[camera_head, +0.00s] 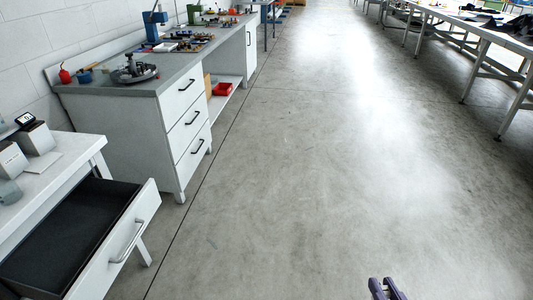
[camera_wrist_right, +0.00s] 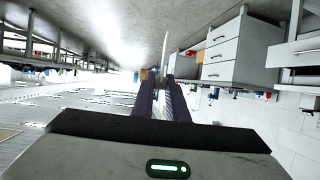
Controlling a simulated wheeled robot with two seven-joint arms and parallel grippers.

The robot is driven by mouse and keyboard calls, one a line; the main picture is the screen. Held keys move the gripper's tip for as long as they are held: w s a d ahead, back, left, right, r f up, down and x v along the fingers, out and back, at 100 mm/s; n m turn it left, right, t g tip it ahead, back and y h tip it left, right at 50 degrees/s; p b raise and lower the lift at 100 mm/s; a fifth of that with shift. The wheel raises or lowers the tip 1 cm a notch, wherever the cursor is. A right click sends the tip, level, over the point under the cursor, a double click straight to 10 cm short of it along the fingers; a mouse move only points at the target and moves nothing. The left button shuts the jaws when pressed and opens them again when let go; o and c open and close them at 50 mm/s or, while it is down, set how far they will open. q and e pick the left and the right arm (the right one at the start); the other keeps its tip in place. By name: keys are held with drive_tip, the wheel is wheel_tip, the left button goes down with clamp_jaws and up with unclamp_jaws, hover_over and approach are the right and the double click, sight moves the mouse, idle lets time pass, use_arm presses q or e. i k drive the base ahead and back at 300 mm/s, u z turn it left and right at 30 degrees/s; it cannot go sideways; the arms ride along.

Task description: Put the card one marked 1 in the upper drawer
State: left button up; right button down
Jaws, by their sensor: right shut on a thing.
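My right gripper (camera_head: 385,288) shows only as dark purple fingertips at the bottom edge of the head view, over the floor. In the right wrist view its fingers (camera_wrist_right: 167,92) are shut on a thin pale piece seen nearly edge-on, which looks like the card (camera_wrist_right: 165,48); no number is readable. An open drawer (camera_head: 122,243) with a dark, empty-looking interior and a metal handle juts out below the white table at lower left. My right gripper is well to the right of it. My left gripper is not in view.
The white table (camera_head: 60,165) bears small boxes (camera_head: 36,138) and a dark device. Beyond it stands a workbench (camera_head: 130,130) with several shut drawers and tools on top. Long tables (camera_head: 490,40) stand at upper right. The floor (camera_head: 300,170) between is clear.

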sight(52, 242)
drive_tip(key=i, duration=2.2)
drive_tip(key=u, duration=3)
